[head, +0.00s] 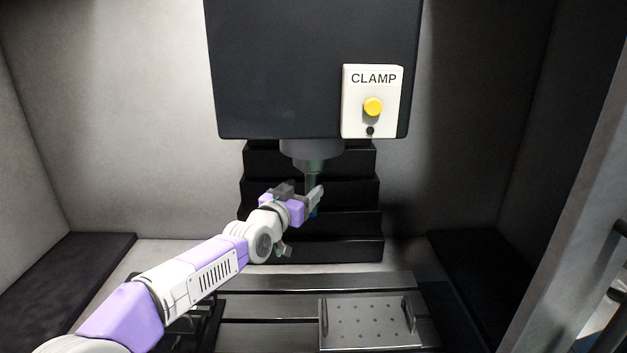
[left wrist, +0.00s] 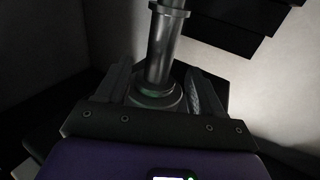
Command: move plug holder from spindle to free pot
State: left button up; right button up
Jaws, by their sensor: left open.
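The spindle (head: 312,152) hangs under the dark machine head. A slim grey-green plug holder (head: 313,180) hangs upright below it, with a small blue part near its lower end. My left gripper (head: 312,199) reaches in from the left and is open at the holder's height. In the left wrist view, a shiny metal shaft (left wrist: 162,50) with a round, greenish-tinted flange stands between the two spread fingers of my left gripper (left wrist: 159,88). I cannot tell whether a finger touches it. I cannot make out a free pot. My right gripper is out of view.
A white CLAMP panel (head: 371,101) with a yellow button is on the machine head. A perforated metal tray (head: 326,335) with raised handles lies on the slotted table (head: 265,310). Dark fixtures stand partly behind my left arm. Black stepped covers (head: 350,222) rise behind the spindle.

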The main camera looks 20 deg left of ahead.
aim_at(309, 185)
pick_arm(q)
jog(key=w+p, duration=0.3)
jog(key=w, duration=0.3)
jog(key=shift+w+d, duration=0.1)
jog(key=shift+w, duration=0.05)
jog(key=shift+w+f+p, duration=0.2)
jog(key=shift+w+p, duration=0.25)
jog(key=shift+w, duration=0.15)
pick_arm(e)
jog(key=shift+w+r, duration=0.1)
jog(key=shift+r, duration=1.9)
pick_arm(q)
grip_shut()
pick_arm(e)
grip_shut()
